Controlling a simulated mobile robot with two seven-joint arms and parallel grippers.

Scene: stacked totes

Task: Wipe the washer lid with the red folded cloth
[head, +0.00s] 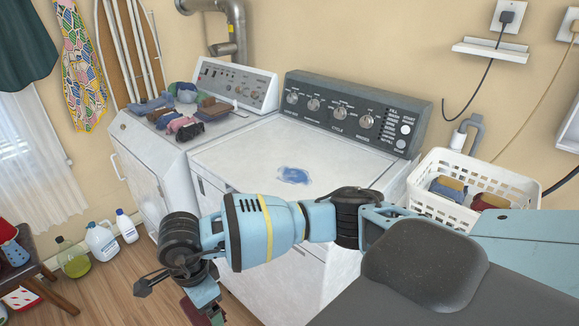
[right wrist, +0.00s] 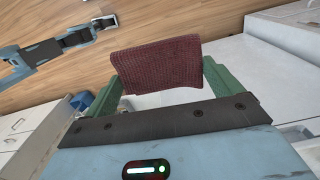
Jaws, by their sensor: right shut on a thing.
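The white washer (head: 222,160) stands in the middle of the head view, and its closed lid (head: 325,160) bears a blue smear (head: 293,175). My right arm reaches in from the right across the washer's front. My right gripper (head: 205,304) hangs low at the bottom of the head view, in front of the machines and below lid height. In the right wrist view the red folded cloth (right wrist: 155,68) is held between its green fingers, over the floor. A blue and black arm of mine shows at the upper left there; its end (right wrist: 106,22) is too small to read.
A dryer (head: 165,155) on the left carries a pile of folded clothes (head: 185,112). A white basket (head: 500,185) with items stands right of the washer. Bottles (head: 102,238) stand on the floor near a stool (head: 40,275). The lid is otherwise clear.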

